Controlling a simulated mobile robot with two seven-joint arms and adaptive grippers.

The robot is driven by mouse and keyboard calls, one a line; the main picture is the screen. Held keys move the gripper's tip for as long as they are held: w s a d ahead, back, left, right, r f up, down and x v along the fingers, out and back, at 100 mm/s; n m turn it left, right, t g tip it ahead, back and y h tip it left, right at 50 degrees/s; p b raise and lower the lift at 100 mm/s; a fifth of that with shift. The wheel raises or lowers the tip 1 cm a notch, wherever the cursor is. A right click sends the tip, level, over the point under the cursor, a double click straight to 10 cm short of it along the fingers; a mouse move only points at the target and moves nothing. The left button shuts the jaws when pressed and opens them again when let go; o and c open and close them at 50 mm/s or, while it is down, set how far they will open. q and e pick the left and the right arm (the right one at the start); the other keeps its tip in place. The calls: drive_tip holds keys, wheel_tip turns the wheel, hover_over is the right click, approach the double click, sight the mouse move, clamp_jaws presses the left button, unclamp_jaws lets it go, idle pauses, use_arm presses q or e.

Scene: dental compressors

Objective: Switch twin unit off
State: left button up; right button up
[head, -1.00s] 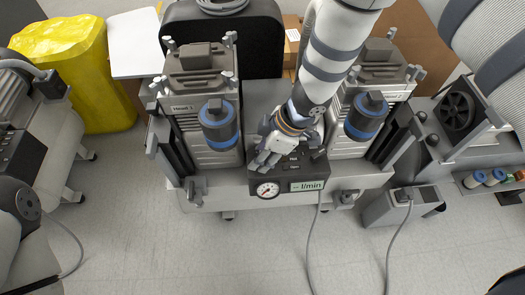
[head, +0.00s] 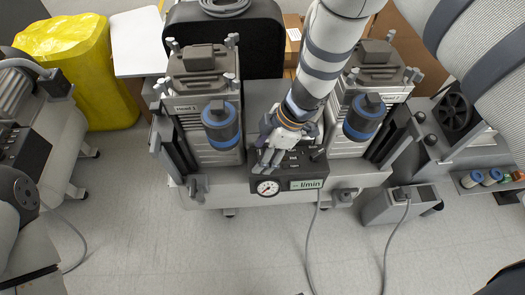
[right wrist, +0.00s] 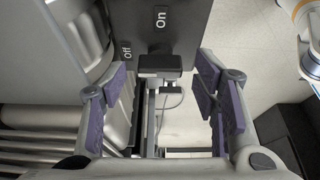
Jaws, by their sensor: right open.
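The twin unit (head: 216,185) stands centre in the head view, with two finned compressor heads, left (head: 205,95) and right (head: 375,90). Between them is a black control box (head: 310,172) with a round gauge and an l/min display. My right gripper (head: 270,150) points down over this box. In the right wrist view a black panel (right wrist: 185,20) carries the labels On and Off. A black switch lever (right wrist: 160,64) sticks out below On and beside Off. The open right gripper (right wrist: 163,90) has its purple-padded fingers on either side of the lever, apparently apart from it. My left gripper is not in view.
Other machines stand at the left (head: 60,130) and right (head: 455,145). A yellow bag (head: 85,70) and a black case (head: 255,45) are behind. A grey box (head: 400,205) with a cable stands at front right. The floor in front is mostly clear.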

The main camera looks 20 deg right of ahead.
drive_tip(key=v, duration=1.1)
drive_tip(key=shift+d+r, duration=0.2)
drive_tip(key=shift+r, duration=0.15)
